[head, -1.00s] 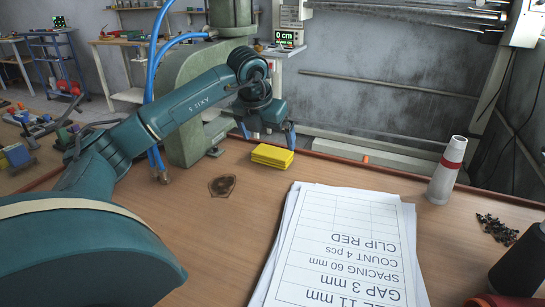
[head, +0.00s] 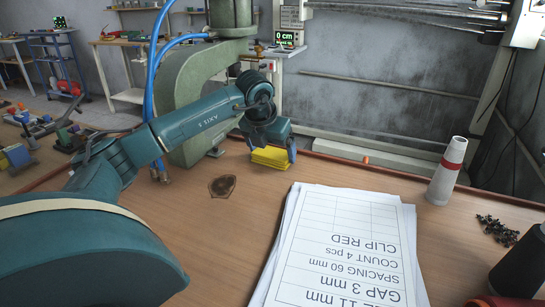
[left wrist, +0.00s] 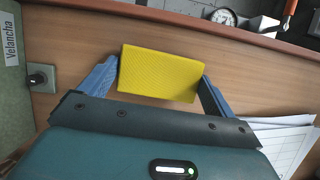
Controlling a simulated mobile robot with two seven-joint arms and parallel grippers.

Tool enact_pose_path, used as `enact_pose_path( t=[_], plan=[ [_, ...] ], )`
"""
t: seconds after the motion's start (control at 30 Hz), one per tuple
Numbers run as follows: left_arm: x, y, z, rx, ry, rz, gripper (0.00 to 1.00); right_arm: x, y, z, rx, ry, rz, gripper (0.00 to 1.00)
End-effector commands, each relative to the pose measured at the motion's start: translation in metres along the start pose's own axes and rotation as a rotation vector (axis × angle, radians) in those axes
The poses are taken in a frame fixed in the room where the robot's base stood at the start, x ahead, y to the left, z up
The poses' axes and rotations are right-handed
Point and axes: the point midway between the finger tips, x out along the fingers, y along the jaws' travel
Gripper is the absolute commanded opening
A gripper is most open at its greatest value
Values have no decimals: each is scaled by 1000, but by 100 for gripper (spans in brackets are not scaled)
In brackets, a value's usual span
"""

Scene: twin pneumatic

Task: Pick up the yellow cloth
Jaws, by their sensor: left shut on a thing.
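The yellow cloth (head: 270,158) is a flat folded stack on the wooden table, near the table's back edge and beside the green machine's base. In the left wrist view the cloth (left wrist: 160,74) lies between the two blue fingers. My left gripper (head: 271,153) is lowered over the cloth, and its fingers are shut on the cloth's two sides. In the left wrist view the left gripper (left wrist: 160,84) touches or nearly touches the cloth at both ends. The gripper body hides part of the cloth in the head view. My right gripper is not in view.
A stack of printed sheets (head: 345,245) lies front right of the cloth. The green machine (head: 195,110) stands close on the left.

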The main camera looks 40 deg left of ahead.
Motion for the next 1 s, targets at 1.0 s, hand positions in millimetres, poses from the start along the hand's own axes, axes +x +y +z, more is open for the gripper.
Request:
enact_pose_path(
  t=[1.0],
  plan=[
    [-93,0,39,0,-1,-1,68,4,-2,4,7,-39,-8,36]
  ],
)
